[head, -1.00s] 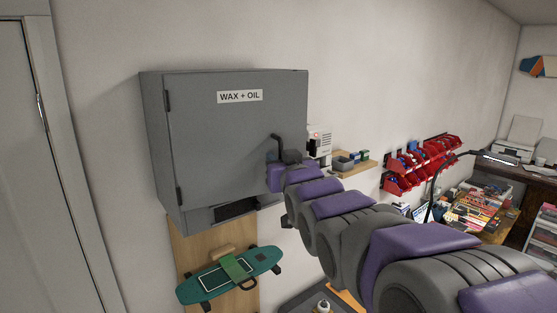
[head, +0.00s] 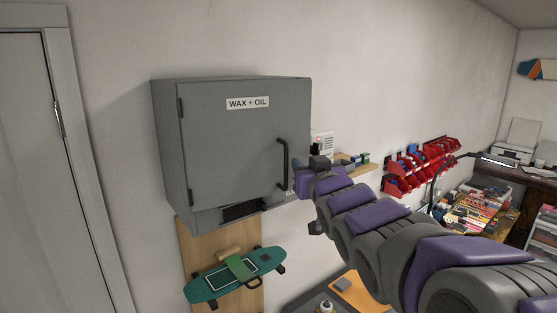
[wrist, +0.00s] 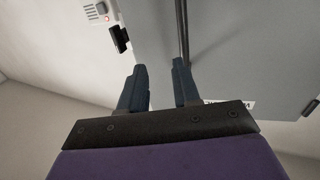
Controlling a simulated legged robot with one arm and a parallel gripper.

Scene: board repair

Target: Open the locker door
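The grey wall locker (head: 168,150) hangs left of centre in the head view. Its door (head: 225,140), labelled "WAX + OIL", looks shut, with hinges on its left edge. A dark vertical bar handle (head: 286,163) is near the door's right edge. My gripper (head: 298,165) is just right of the handle. In the wrist view my gripper (wrist: 158,75) is open, with nothing seen between its two fingers. The handle (wrist: 182,30) there lines up with the right finger's tip, outside the gap; whether they touch I cannot tell.
A white device (head: 322,143) and a small shelf (head: 352,168) are on the wall right of the locker. A teal skateboard (head: 235,276) hangs below on a wooden panel. Red bins (head: 420,165) and a cluttered bench are farther right. A white door (head: 25,180) is at left.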

